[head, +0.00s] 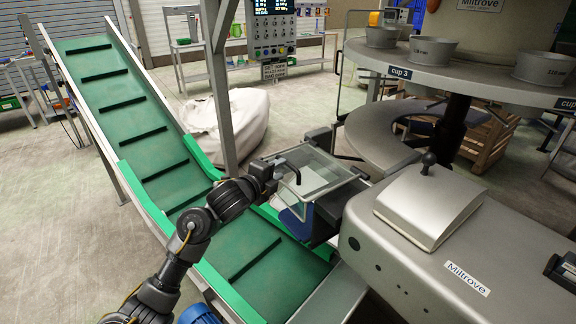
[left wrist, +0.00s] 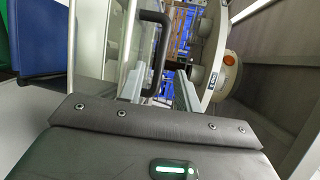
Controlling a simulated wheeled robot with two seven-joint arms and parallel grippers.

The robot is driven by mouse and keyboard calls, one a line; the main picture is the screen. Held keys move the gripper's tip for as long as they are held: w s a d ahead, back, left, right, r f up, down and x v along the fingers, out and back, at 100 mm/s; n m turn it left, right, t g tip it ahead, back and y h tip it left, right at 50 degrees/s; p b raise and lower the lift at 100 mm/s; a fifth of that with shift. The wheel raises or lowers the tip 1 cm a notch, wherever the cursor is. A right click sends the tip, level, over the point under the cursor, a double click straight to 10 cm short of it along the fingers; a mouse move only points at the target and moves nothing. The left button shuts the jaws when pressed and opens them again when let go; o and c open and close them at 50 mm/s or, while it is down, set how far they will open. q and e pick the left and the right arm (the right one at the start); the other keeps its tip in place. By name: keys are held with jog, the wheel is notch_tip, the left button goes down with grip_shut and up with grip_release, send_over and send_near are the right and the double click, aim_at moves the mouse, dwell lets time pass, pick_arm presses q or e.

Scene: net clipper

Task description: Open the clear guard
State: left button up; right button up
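The clear guard (head: 322,166) is a transparent panel in a grey frame, lying roughly flat beside the top of the machine in the head view. A black bar handle (head: 292,172) stands up at its left side. My left gripper (head: 279,167) is at this handle, reaching in from the left. In the left wrist view the two grey fingers (left wrist: 160,88) are apart, and the black handle (left wrist: 160,55) rises in the gap, closer to the left finger. Contact with the handle cannot be told. My right gripper is not in view.
A green conveyor (head: 150,135) slopes under my left arm. A grey machine housing (head: 440,250) with a lidded box (head: 428,205) stands to the right. A round table (head: 470,75) with metal cups is behind.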

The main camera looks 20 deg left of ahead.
aim_at(287, 165)
pick_arm(q)
jog(key=x, duration=0.5)
jog(key=shift+w+d+f, duration=0.1)
jog(key=shift+w+d, duration=0.05)
jog(key=shift+w, duration=0.25)
jog(key=shift+c, duration=0.3)
grip_shut()
